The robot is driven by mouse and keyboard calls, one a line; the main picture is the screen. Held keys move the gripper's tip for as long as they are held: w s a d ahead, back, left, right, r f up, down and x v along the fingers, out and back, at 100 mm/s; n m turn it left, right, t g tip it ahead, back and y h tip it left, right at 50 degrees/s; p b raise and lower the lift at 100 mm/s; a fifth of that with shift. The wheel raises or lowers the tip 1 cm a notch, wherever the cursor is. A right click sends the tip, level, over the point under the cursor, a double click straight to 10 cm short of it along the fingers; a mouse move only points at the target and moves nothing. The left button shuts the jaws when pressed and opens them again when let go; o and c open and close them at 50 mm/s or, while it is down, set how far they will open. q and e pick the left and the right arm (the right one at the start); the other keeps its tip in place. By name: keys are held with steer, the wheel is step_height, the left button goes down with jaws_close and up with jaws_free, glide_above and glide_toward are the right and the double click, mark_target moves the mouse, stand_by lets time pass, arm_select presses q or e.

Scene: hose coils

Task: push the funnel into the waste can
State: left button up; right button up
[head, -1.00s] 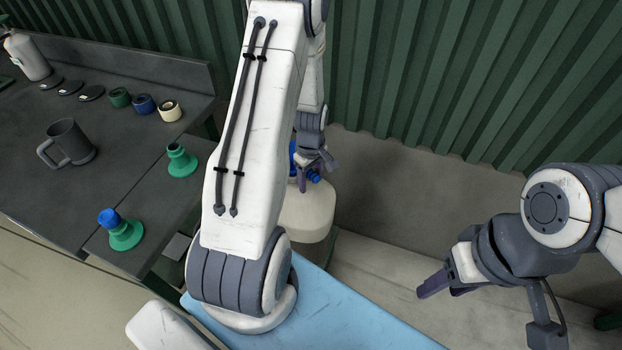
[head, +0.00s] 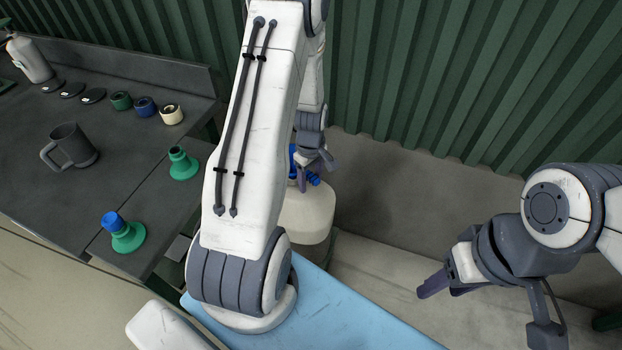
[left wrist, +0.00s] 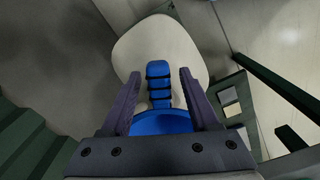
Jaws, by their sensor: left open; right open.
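A blue funnel-like piece (left wrist: 158,80), with a stem with black bands and a wide round part, lies between the fingers of my left gripper (left wrist: 158,95) in the left wrist view. In the head view its blue parts (head: 313,179) show beside the left gripper (head: 316,172). The left gripper is open, and I cannot tell whether it touches the blue piece. Below is a cream rounded can (head: 305,215), also in the left wrist view (left wrist: 135,45); its opening is not visible. My right gripper (head: 432,285) is open and empty, away to the right.
A dark bench (head: 100,130) on the left holds a grey mug (head: 72,147), a green funnel-shaped piece (head: 182,163), another with a blue top (head: 122,235), and several small rings. A green corrugated wall (head: 450,80) stands behind. Floor between the can and right arm is clear.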

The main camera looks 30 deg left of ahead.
mark_target(311, 175)
arm_select(q)
steer(key=shift+r+p, duration=1.2)
steer(key=shift+r, duration=0.3)
steer(key=shift+r, duration=0.15)
step_height(311, 175, up, 10)
steer(key=shift+r, duration=0.2)
stand_by(0.9)
